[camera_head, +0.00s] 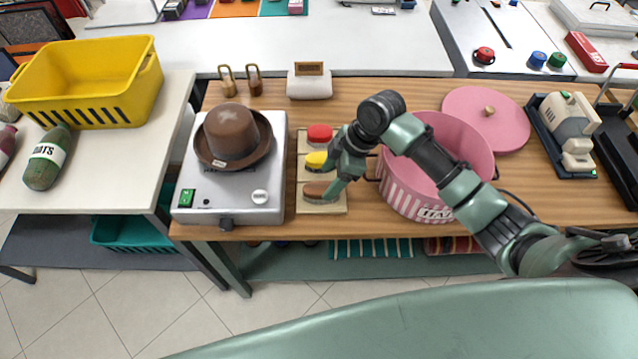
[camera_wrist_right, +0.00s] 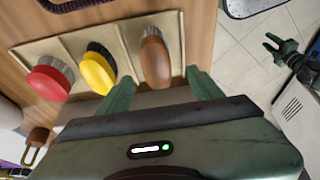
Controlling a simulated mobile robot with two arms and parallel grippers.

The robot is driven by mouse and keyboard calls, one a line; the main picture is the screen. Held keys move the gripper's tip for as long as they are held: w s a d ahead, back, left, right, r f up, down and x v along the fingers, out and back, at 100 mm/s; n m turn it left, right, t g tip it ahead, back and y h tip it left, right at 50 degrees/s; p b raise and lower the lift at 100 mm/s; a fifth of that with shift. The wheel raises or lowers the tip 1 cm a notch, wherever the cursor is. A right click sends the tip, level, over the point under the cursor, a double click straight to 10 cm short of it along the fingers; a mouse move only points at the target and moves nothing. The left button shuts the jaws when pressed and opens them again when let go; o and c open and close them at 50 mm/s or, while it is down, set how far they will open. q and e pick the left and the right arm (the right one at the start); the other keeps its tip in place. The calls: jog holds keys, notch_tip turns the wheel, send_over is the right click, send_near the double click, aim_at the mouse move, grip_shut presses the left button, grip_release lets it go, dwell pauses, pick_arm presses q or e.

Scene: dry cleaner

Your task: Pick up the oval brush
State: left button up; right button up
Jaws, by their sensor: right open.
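The oval brush (camera_head: 314,190) has a brown wooden back and lies at the near end of a beige board (camera_head: 335,207) on the wooden counter. It shows whole in the right wrist view (camera_wrist_right: 155,60). My right gripper (camera_head: 329,180) is open and low over the board at the brush. In the wrist view its fingertips (camera_wrist_right: 160,88) stand apart on either side of the brush's near end, with nothing held. Contact is not clear. My left gripper (camera_wrist_right: 275,47) shows small in the wrist view, fingers apart and empty, over the floor; it is outside the head view.
A yellow brush (camera_head: 315,160) and a red brush (camera_head: 319,134) lie farther back on the board. A pink striped tub (camera_head: 410,195) stands close on the right, under my right arm. A silver box (camera_head: 265,205) with a brown hat (camera_head: 232,133) stands left.

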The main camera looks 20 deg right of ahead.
aim_at(322, 187)
jog(key=p+x, duration=0.1)
jog(key=x, duration=0.2)
jog(key=shift+w+p+x, duration=0.25)
jog(key=shift+p+x, duration=0.05)
jog(key=shift+x, duration=0.85)
jog(key=shift+f, duration=0.3)
jog(key=c, duration=1.2)
grip_shut()
pick_arm(q)
jog(key=shift+s+r, duration=0.85)
pick_arm(e)
jog(key=shift+r, duration=0.1)
